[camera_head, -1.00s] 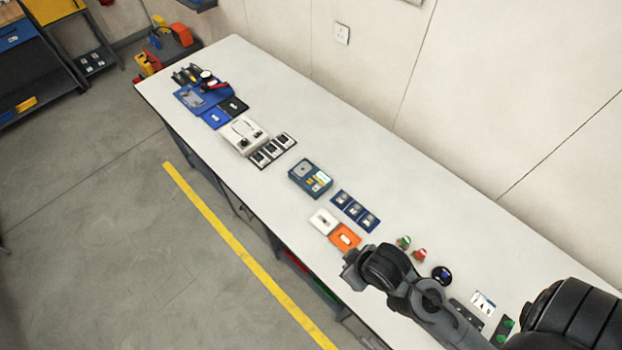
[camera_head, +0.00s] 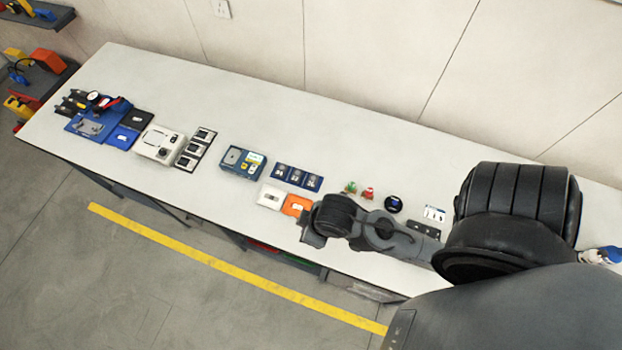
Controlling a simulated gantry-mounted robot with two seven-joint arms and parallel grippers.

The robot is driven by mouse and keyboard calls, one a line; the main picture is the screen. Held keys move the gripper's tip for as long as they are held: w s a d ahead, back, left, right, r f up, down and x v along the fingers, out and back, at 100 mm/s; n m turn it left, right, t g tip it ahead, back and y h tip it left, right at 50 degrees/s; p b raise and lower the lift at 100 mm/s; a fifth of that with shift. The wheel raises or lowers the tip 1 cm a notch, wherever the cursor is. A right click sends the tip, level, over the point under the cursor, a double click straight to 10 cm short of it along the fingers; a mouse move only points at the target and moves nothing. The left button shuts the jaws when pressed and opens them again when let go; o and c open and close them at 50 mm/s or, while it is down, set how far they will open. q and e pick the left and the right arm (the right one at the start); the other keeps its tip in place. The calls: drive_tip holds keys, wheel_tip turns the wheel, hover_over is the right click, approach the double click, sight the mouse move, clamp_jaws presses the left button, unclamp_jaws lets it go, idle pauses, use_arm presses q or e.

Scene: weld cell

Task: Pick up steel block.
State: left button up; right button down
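My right arm comes in from the right, over the bench's front edge, and ends at my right gripper (camera_head: 311,236). It is beside the orange tray, on the side toward the bench's front edge. Its fingers are too small and hidden to tell open from shut. No block can be made out for sure as the steel block. Small blocks or parts sit in a white tray (camera_head: 262,199), the orange tray (camera_head: 290,209) and a row of blue trays (camera_head: 297,177). My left gripper is out of view.
On the long white bench (camera_head: 330,125) stand a blue-grey tester (camera_head: 232,156), a white device (camera_head: 152,150), black-and-white modules (camera_head: 193,156) and a blue mat (camera_head: 76,125) with tools. Green and red buttons (camera_head: 367,193) and a black puck (camera_head: 393,204) lie near my arm. The bench's rear strip is clear.

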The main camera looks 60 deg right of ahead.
idle(0.3)
drive_tip(key=c, duration=1.2)
unclamp_jaws()
drive_tip(key=shift+c, duration=0.2)
drive_tip(key=o, duration=0.6)
drive_tip(key=shift+o, duration=0.2)
